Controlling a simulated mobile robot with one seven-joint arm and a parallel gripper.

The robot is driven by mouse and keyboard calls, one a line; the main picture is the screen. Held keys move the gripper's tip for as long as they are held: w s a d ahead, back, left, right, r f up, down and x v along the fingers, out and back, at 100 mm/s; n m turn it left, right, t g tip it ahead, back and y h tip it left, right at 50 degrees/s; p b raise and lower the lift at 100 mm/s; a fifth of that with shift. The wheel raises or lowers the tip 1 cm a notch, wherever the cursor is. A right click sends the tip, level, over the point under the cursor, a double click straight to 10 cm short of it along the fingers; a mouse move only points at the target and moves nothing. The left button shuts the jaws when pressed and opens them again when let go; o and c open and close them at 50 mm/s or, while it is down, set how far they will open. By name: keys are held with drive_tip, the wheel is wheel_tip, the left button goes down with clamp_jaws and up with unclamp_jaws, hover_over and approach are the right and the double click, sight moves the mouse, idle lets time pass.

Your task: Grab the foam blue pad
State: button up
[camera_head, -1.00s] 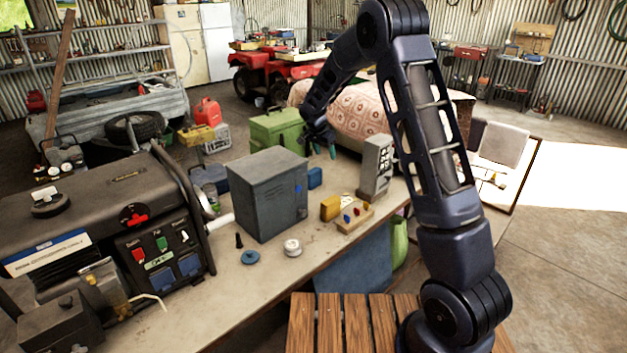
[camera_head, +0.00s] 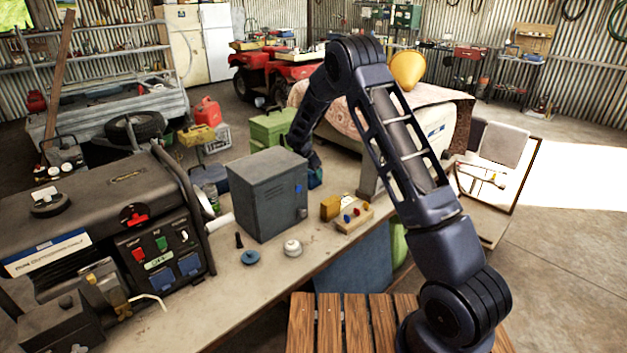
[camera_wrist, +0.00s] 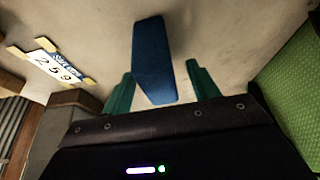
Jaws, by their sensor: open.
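The blue foam pad (camera_wrist: 152,50) stands out from a pale surface in the wrist view. Its near end lies between the two green fingers of my gripper (camera_wrist: 160,70), with a gap visible on each side. The fingers are open and do not appear to touch it. In the head view the blue pad (camera_head: 316,179) is on the bench just right of the grey metal cabinet (camera_head: 268,196). My gripper (camera_head: 311,166) is right above it there, and its dark body covers part of the pad. The fingertips are hard to make out in that view.
A green box (camera_head: 272,130) stands behind the cabinet. A wooden block with coloured knobs (camera_head: 354,218) and a yellow block (camera_head: 330,207) lie in front. A grey upright unit (camera_head: 368,182) is partly behind my arm. A taped number label (camera_wrist: 50,65) shows at left in the wrist view.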

sight(315, 176)
drive_tip(key=x, duration=0.3)
drive_tip(key=shift+d+f, duration=0.15)
drive_tip(key=c, duration=1)
drive_tip(key=shift+c, duration=0.2)
